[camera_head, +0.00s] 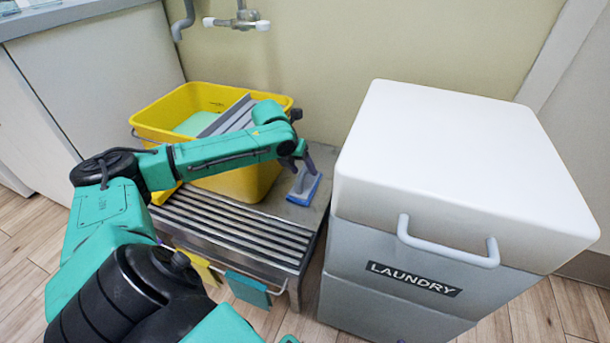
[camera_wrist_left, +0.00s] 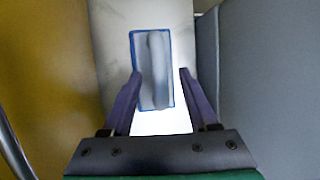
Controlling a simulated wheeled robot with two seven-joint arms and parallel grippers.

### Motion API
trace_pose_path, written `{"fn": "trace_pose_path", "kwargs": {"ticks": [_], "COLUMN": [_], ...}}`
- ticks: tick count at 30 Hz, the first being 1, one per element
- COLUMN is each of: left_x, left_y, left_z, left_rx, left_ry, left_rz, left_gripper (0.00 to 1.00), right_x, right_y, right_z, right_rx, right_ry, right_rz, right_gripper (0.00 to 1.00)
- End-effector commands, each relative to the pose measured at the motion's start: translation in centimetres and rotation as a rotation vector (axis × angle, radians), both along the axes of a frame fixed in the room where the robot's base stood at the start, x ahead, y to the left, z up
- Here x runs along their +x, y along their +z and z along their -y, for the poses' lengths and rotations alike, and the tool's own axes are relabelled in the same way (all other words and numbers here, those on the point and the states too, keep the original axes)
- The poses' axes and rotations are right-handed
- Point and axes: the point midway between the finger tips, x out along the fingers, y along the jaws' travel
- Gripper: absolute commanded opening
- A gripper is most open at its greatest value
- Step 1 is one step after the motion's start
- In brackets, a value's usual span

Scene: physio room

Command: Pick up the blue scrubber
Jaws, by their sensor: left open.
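The blue scrubber (camera_head: 304,187) lies on the metal stand (camera_head: 284,213), right of the yellow bucket. It has a grey handle on top and a blue edge. In the left wrist view the scrubber (camera_wrist_left: 153,70) is upright in the picture, with its near end between the fingers. My left gripper (camera_head: 298,162) is open just above it, one finger on each side of its near part in the wrist view (camera_wrist_left: 160,72). The fingers are not closed on it. Part of the scrubber is hidden behind the gripper in the head view. My right gripper is not in view.
A yellow bucket (camera_head: 262,184) with a grey wringer stands close on the left. A white-lidded laundry bin (camera_head: 455,160) stands close on the right. Taps (camera_head: 238,22) are on the wall behind. Cloths (camera_head: 247,290) hang from the stand's front rail.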

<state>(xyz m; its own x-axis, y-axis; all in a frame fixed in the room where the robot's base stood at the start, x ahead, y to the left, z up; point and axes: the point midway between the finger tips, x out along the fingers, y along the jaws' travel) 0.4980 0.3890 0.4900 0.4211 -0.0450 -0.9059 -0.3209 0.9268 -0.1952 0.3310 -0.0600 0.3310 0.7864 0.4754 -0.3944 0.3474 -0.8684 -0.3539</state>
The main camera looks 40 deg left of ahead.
Motion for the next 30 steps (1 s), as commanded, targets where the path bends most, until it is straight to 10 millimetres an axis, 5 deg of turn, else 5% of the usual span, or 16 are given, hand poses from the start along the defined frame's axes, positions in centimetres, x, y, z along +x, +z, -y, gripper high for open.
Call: {"fn": "trace_pose_path", "kwargs": {"ticks": [2, 9, 14, 15, 25, 30], "left_x": [0.6, 0.8, 0.8, 0.7, 0.8, 0.8], "left_y": [-1.6, -1.6, -1.6, -1.6, -1.4, 0.3], "left_z": [0.1, 0.1, 0.1, 0.1, 0.1, 0.1], "left_rx": [-0.003, 0.002, 0.001, 0.001, 0.001, 0.002], "left_ry": [0.001, 0.000, -0.001, -0.001, -0.001, 0.000], "left_rz": [0.002, 0.001, 0.000, 0.000, 0.002, 0.004], "left_gripper": [0.59, 0.59, 0.02, 0.00, 0.00, 0.00], "right_x": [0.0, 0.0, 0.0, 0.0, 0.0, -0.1], "right_y": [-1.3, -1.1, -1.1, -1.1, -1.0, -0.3], "right_z": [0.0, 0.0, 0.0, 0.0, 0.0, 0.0], "right_rx": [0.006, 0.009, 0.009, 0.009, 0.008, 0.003], "right_ry": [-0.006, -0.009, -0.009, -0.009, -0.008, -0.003], "right_rz": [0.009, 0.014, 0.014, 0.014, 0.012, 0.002], "right_gripper": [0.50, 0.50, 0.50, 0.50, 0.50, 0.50]}}
